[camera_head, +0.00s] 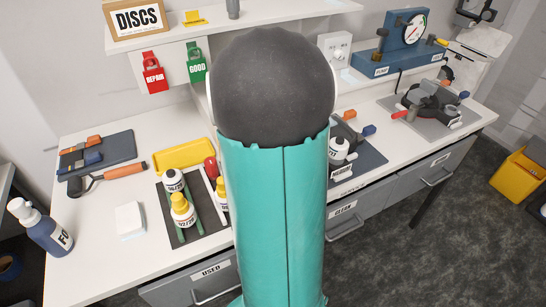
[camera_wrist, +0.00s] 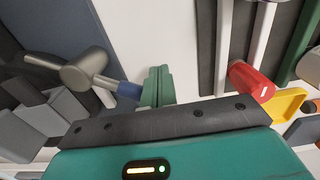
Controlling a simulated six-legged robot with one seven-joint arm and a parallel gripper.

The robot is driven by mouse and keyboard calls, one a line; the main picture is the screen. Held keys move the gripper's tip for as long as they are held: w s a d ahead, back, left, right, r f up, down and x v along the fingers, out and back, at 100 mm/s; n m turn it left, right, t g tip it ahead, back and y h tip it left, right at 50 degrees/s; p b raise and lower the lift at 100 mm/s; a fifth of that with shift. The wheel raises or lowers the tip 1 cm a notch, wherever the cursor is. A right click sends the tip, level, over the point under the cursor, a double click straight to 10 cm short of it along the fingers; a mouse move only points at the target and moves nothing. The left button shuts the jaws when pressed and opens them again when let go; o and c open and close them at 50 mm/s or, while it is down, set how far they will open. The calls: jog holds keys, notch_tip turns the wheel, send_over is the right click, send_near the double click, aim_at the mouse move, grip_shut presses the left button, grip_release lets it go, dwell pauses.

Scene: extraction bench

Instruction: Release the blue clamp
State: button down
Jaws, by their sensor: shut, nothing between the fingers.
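In the wrist view, the blue clamp part (camera_wrist: 129,90) is a short blue grip on a thin stem from a grey metal cylinder (camera_wrist: 84,71). My gripper (camera_wrist: 158,78) has green fingers that are shut with nothing between them. The fingertips are just right of the blue grip; I cannot tell whether they touch it. In the head view a blue knob (camera_head: 369,130) shows just right of my arm, above a dark mat. My gripper and most of that fixture are hidden behind my teal arm there.
A dark tray (camera_head: 184,235) with bottles stands left of my arm, near a yellow tray (camera_head: 184,155); a red bulb (camera_wrist: 246,80) is close on the wrist view's right. Grey blocks (camera_wrist: 50,120) crowd its left. A gauge device (camera_head: 404,30) stands behind. White bench is clear between mat and tray.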

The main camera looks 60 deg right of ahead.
jog(key=shift+w+d, duration=0.55)
jog(key=shift+d, duration=0.25)
jog(key=shift+w+d, duration=0.1)
jog(key=shift+d, duration=0.1)
jog(key=shift+w+d, duration=0.25)
jog(key=shift+d, duration=0.5)
jog(key=shift+w+d, duration=0.2)
jog(key=shift+d, duration=0.55)
notch_tip(320, 180, up, 8)
jog(key=shift+s+a, duration=0.3)
jog(key=shift+s, duration=0.15)
